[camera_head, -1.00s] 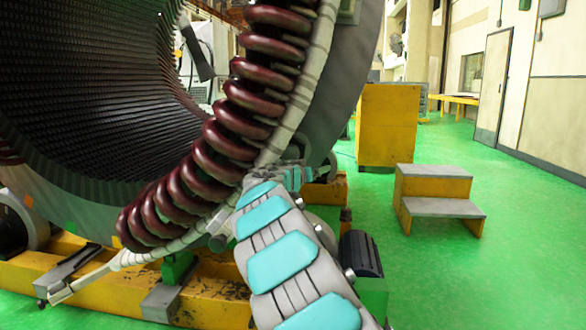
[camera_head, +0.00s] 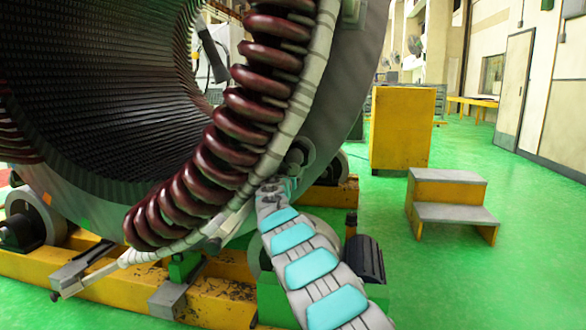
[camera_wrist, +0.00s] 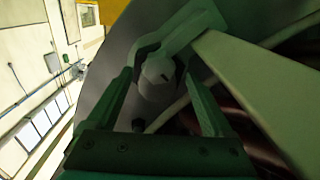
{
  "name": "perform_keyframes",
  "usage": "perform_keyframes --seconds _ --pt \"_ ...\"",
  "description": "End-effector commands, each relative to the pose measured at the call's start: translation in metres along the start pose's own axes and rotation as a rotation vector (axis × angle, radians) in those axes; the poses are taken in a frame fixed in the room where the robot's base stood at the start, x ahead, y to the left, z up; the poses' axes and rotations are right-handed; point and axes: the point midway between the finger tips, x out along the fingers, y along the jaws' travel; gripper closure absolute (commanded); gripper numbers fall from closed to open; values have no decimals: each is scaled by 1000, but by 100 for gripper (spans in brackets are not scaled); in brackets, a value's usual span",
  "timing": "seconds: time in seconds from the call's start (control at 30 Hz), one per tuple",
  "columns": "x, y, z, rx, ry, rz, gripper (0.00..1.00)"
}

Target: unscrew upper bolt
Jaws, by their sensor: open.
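A grey bolt (camera_wrist: 158,75) with a rounded head shows in the wrist view, in front of the stator's grey face. My gripper (camera_wrist: 157,84) is open, with one dark green finger on each side of the bolt. I cannot tell whether the fingers touch it. A green bracket (camera_wrist: 182,32) lies just beyond the bolt, beside a pale bar (camera_wrist: 255,85). In the head view my arm reaches the lower right rim of the stator (camera_head: 345,100). The fingers and the bolt cannot be made out clearly there.
Dark red coils (camera_head: 225,145) and a pale ring run close to my arm's left. The stator rests on a yellow base frame (camera_head: 222,300) with rollers. Yellow steps (camera_head: 447,190) and a yellow cabinet (camera_head: 402,128) stand right. The green floor between is clear.

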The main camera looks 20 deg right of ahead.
Motion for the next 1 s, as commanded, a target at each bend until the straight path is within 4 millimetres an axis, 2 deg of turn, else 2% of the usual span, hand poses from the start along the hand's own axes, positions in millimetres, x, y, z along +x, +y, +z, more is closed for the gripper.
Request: perform_keyframes --seconds 0.3,0.5,0.97,1.0 --pt "27 -1 -2 3 -1 -1 15" --pt "38 0 -2 3 0 1 15" --pt "43 1 0 -2 1 3 15" --pt "43 1 0 -2 1 3 18"
